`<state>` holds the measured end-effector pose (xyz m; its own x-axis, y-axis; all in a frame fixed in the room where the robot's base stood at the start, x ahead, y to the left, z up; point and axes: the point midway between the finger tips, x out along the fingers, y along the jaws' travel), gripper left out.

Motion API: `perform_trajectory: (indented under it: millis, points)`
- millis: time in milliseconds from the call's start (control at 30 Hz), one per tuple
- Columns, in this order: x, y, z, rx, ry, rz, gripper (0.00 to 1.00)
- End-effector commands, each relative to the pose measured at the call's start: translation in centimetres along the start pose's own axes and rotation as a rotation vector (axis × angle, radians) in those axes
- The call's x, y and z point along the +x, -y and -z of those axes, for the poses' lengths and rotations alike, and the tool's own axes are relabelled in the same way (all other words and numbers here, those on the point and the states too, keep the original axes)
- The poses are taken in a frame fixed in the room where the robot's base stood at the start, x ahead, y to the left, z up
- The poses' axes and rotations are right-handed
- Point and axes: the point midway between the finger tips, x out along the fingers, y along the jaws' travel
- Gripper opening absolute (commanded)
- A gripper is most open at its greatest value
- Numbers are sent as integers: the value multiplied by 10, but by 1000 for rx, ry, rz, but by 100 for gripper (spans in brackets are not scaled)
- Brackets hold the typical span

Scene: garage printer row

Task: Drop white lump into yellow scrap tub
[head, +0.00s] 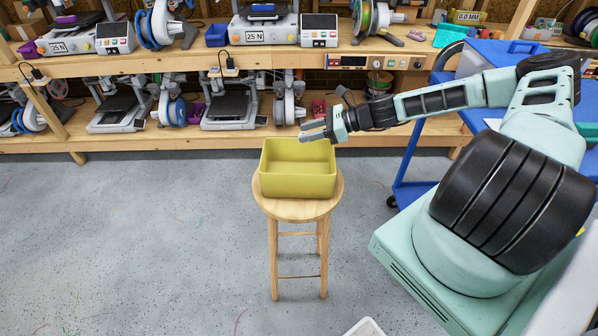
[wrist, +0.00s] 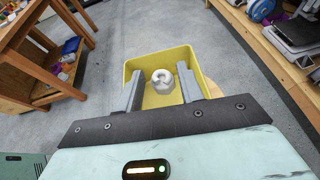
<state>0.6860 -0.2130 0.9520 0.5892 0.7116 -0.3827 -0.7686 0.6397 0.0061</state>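The yellow scrap tub (head: 298,186) stands upright on a round wooden stool. In the wrist view my gripper (wrist: 161,88) shows two grey fingers spread apart. The white lump (wrist: 162,82), pale grey and rounded, shows between them against the inside of the yellow tub (wrist: 133,66). A yellow gap shows between the lump and the left finger. I cannot tell its exact height in the tub. The lump does not show in the head view; the tub's near wall hides part of its floor.
The wooden stool (head: 270,206) stands on open grey floor (head: 150,230). Behind it, a wooden shelf unit (head: 130,66) holds several printers and spools. A blue cart (head: 412,165) stands to the right, behind my arm.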

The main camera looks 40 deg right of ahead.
Motion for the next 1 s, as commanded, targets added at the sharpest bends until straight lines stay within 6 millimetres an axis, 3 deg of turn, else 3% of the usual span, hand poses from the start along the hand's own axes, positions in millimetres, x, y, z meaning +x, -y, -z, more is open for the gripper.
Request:
perform_trajectory:
  millis: [333, 467, 1000]
  points:
    - [-1, 0, 0, 0, 0, 0, 53]
    - [-10, 1, 1, -1, -2, 2, 53]
    - [-128, 1, 3, 0, -4, 5, 53]
